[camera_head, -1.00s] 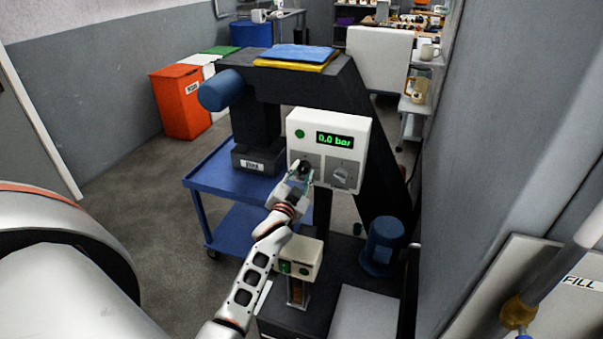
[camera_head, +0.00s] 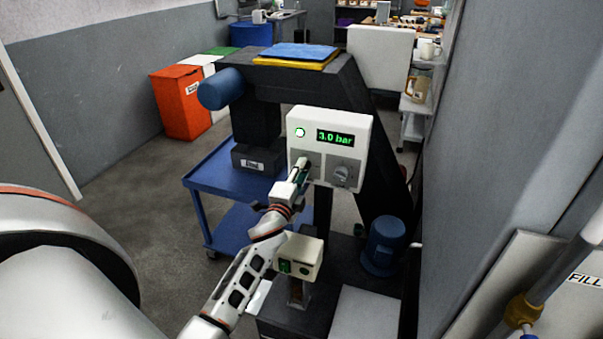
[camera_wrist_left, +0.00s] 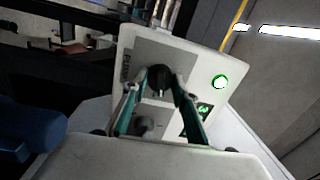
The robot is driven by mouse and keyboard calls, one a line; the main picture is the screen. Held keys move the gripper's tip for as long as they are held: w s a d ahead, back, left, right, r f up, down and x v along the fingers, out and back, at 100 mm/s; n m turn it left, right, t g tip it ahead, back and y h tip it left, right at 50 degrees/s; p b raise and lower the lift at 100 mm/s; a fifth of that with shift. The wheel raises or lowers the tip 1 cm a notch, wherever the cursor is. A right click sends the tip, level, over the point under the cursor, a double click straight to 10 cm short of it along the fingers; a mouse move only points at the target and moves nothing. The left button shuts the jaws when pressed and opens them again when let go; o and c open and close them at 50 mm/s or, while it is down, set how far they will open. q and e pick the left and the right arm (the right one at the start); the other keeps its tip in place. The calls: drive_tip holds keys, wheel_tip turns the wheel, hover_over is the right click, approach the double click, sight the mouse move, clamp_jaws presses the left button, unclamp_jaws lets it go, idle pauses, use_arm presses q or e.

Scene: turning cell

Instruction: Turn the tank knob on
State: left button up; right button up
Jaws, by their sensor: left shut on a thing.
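A white control panel (camera_head: 352,123) stands upright on a dark machine frame. It has a lit round green lamp (camera_head: 300,132) and a display (camera_head: 335,138) that appears to read 3.0 bar. Below are two knobs on grey plates. The right one is a grey knob (camera_head: 342,174), free. The left one is a black knob (camera_wrist_left: 158,80), mostly hidden by my gripper in the head view. My left gripper (camera_head: 302,170) is shut on the black knob, one finger on each side in the wrist view. My right gripper is not in view.
A small white box (camera_head: 299,255) with a green button sits below the panel near my left arm. A blue motor (camera_head: 384,246) stands to the right. A blue cart (camera_head: 213,185) is at the left, and a grey wall closes the right side.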

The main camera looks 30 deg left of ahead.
use_arm(q)
drive_tip(key=shift+m, duration=1.6)
drive_tip(key=shift+h, duration=0.3)
drive_tip(key=o, duration=1.1)
drive_tip(key=v, duration=1.2)
drive_tip(key=shift+d, duration=0.1)
